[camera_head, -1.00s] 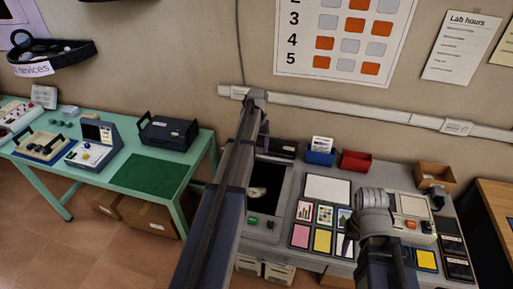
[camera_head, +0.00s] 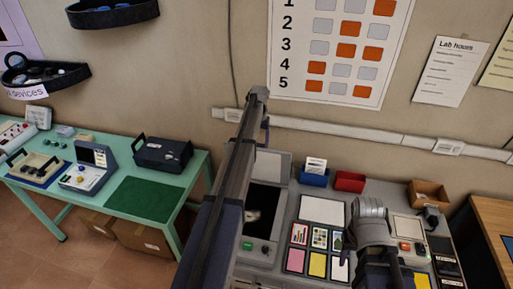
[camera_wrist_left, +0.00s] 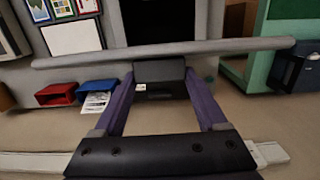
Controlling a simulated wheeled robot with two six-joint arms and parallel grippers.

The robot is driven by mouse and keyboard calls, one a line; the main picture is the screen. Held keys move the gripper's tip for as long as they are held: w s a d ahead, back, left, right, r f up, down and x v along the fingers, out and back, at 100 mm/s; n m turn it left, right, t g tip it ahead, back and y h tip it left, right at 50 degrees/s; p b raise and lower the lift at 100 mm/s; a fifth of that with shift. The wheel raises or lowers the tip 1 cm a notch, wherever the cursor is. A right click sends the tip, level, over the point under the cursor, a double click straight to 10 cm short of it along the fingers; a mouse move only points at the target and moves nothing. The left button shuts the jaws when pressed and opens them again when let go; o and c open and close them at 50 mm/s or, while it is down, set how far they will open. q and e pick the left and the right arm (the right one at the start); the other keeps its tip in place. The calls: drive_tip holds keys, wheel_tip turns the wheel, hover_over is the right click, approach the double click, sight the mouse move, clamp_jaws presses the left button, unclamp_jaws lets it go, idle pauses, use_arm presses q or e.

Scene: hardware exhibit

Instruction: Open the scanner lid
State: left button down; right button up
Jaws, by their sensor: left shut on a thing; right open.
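The scanner (camera_head: 262,252) stands on the grey table, its dark glass bed (camera_head: 265,197) uncovered. The scanner lid (camera_head: 271,165) shows as a pale raised panel at the back of the bed, partly hidden by my left arm. My left gripper (camera_head: 266,130) is above the back of the scanner. In the left wrist view, my left gripper (camera_wrist_left: 160,80) is shut on a dark block, seemingly the lid's handle (camera_wrist_left: 160,72), beside the lid's long grey edge (camera_wrist_left: 250,45). My right gripper (camera_head: 343,260) is open over the table, right of the scanner, partly hidden by its own arm.
Blue (camera_head: 314,176) and red (camera_head: 350,181) bins stand behind the picture cards (camera_head: 319,238). A cardboard box (camera_head: 428,194) is at the back right. A green table (camera_head: 195,180) with devices stands at the left. The wall is close behind.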

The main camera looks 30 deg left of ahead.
use_arm(q)
drive_tip(key=shift+w+a+r+g, duration=0.1)
drive_tip(key=shift+w+a+g, duration=0.1)
drive_tip(key=shift+w, duration=0.5)
drive_tip(key=shift+w+a+r+g, duration=0.1)
drive_tip(key=shift+w+g, duration=0.1)
drive_tip(key=shift+w, duration=0.45)
unclamp_jaws()
drive_tip(key=shift+f, duration=0.1)
drive_tip(key=shift+s, duration=0.1)
drive_tip(key=shift+r+p, duration=0.2)
drive_tip(key=shift+p, duration=0.1)
wheel_tip(320, 180, up, 7)
drive_tip(key=w+p, duration=0.1)
drive_tip(key=p, duration=0.6)
drive_tip(key=shift+a, duration=0.1)
